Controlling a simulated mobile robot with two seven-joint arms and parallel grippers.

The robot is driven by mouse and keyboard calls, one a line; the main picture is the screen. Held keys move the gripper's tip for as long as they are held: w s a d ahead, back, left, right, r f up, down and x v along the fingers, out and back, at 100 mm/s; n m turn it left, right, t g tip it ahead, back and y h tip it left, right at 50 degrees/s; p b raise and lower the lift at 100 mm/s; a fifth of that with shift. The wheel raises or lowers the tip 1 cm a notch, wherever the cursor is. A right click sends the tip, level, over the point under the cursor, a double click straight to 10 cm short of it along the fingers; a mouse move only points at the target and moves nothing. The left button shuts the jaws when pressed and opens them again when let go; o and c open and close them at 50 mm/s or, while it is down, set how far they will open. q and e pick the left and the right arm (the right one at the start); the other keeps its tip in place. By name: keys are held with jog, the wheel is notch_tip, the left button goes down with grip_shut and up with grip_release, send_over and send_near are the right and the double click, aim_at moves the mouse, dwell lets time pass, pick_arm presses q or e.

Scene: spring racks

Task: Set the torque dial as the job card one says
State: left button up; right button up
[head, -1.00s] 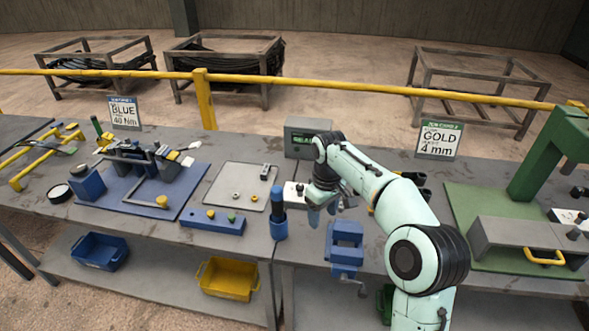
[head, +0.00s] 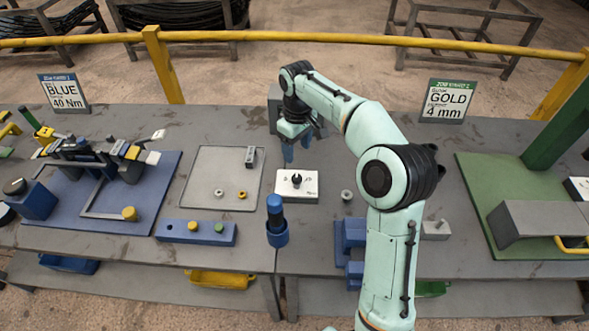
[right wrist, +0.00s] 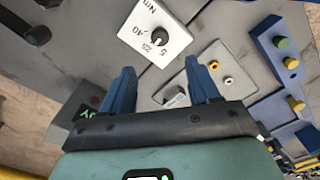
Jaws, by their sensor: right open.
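The torque dial is a white box (head: 297,186) with a black knob (head: 296,181) on the bench, right of the grey tray. In the right wrist view, the dial plate (right wrist: 150,35) shows marks 5, 25, 40 and Nm around the knob (right wrist: 159,39); the knob's exact setting is too small to tell. Job card one (head: 64,92), at the back left, reads BLUE and 40 Nm. My right gripper (head: 297,153) is open and empty, fingers down, just behind and above the dial, apart from the knob. My left gripper is not in view.
A blue cylinder in a holder (head: 276,222) stands front left of the dial. The grey tray (head: 205,165) holds small rings. A dark box (head: 274,105) stands behind my gripper. A second card (head: 447,101) reads GOLD and 4 mm. A green mat (head: 490,215) lies at the right.

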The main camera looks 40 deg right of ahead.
aim_at(297, 178)
notch_tip(297, 178, down, 10)
jog(key=shift+s+f+b, duration=0.1)
jog(key=shift+s+b, duration=0.05)
jog(key=shift+b, duration=0.55)
jog(key=shift+f, duration=0.8)
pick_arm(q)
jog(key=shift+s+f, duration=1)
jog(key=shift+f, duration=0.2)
pick_arm(e)
jog(key=c, duration=1)
jog(key=shift+c, duration=0.2)
